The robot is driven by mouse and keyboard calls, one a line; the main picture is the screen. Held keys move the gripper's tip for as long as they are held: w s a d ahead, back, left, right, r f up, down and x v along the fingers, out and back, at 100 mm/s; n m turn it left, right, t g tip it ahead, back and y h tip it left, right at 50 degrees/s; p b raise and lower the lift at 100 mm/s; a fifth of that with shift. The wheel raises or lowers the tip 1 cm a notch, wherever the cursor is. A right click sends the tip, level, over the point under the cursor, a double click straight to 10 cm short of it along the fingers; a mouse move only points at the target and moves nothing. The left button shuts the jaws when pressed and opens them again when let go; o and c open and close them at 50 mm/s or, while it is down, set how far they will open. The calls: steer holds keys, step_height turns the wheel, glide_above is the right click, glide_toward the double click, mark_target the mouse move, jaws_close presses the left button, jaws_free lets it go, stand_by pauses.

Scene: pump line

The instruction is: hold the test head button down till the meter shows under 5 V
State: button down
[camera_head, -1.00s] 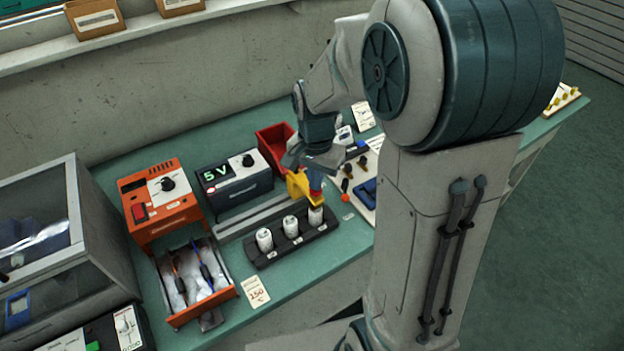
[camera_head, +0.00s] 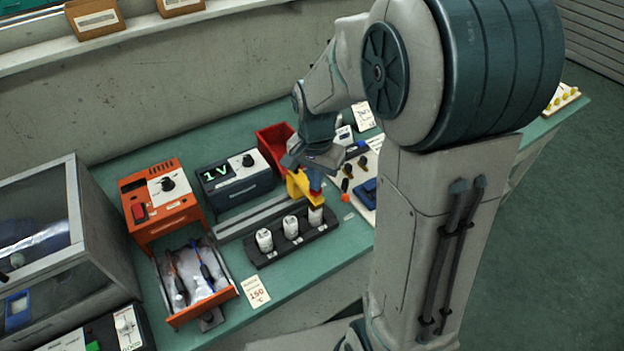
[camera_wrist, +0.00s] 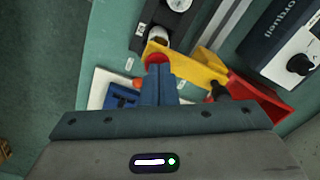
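The meter (camera_head: 235,180) is a dark box with a green display that reads 1 V. The yellow test head (camera_head: 298,187) stands over the rightmost white cylinder (camera_head: 316,216) in the black rack (camera_head: 300,244). In the wrist view the test head (camera_wrist: 186,66) has a red button (camera_wrist: 157,58) on its end. My gripper (camera_wrist: 158,68) has its blue fingers together, with the tips at the button and seemingly touching it. In the head view my gripper (camera_head: 316,183) points down at the test head. The fingertips partly hide the button, so its travel cannot be seen.
Two more white cylinders (camera_head: 264,240) (camera_head: 291,227) stand in the rack. A red bin (camera_head: 272,142) is behind the test head. An orange unit (camera_head: 160,200) and an open orange drawer with blue-handled tools (camera_head: 204,272) are left. A 150 °C card (camera_head: 255,291) lies in front.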

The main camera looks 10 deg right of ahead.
steer(key=shift+s+f, duration=0.1)
steer(key=shift+f, duration=0.05)
steer(key=shift+r+p, duration=2.75)
steer(key=shift+r, duration=0.9)
steer(key=s+r+n+t, duration=0.1)
steer(key=s+r+n, duration=0.3)
steer(key=s, duration=0.3)
steer(key=s+d+r+n+t, duration=0.1)
steer(key=s+r+n+t, duration=0.1)
steer(key=s, duration=0.5)
steer(key=r+n, duration=0.1)
steer(key=n, duration=0.1)
steer(key=shift+s+d+r+n, duration=0.15)
steer(key=shift+s+r+n, duration=0.15)
steer(key=shift+r, duration=0.05)
